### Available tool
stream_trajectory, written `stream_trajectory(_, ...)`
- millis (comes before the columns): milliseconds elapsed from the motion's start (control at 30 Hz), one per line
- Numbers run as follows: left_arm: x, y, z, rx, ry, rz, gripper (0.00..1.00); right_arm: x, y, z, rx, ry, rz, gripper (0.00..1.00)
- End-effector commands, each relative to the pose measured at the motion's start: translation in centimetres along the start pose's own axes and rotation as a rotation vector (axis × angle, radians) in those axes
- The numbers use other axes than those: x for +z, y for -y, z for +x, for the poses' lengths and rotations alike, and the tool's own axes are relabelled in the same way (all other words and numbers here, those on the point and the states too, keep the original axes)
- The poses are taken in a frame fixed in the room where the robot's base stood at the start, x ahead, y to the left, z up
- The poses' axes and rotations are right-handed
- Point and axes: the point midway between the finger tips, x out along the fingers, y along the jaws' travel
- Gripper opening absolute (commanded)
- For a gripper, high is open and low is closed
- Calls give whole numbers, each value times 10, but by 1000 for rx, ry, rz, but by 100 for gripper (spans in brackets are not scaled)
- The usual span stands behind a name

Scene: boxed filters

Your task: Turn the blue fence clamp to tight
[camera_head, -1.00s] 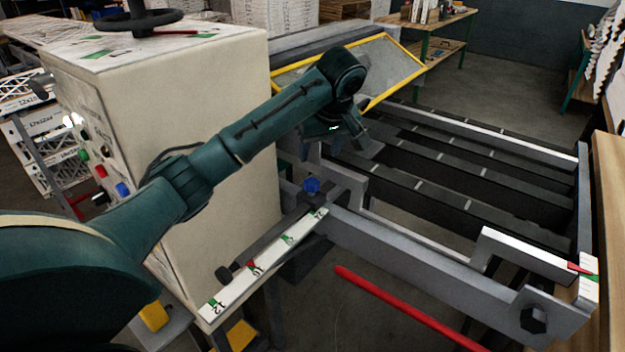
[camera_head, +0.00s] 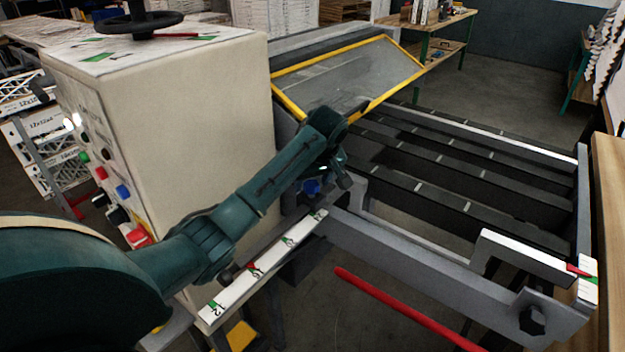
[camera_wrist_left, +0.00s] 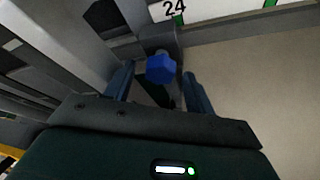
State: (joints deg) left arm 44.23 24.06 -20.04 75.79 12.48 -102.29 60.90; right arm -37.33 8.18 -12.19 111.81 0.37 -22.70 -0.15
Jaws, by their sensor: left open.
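The blue fence clamp (camera_head: 312,187) is a small blue knob on the dark block at the far end of the scale bar, beside the machine cabinet. My left gripper (camera_head: 328,176) is over it, pointing down. In the left wrist view the clamp (camera_wrist_left: 160,68) shows as a faceted blue knob near the gap between the two fingers of my left gripper (camera_wrist_left: 158,76). The fingers are apart and I see no contact. Whether the knob is tight cannot be told. My right gripper is not in view.
A white scale strip (camera_head: 232,288) with green and red marks runs beside the cabinet (camera_head: 180,120). A yellow-framed clear guard (camera_head: 345,78) stands behind my arm. Grey rails (camera_head: 420,250) and dark slats lie to the right. A red bar (camera_head: 400,307) is in front.

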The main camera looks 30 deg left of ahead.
Motion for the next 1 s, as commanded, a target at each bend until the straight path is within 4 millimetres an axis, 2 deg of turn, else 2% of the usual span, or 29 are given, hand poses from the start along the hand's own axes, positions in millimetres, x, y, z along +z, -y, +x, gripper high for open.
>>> stream_trajectory(300,0,0,2,1,-1,0,54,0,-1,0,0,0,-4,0)
stream_trajectory(833,0,0,2,1,0,0,10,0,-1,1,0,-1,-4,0)
stream_trajectory(1000,0,0,2,4,0,6,10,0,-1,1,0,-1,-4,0)
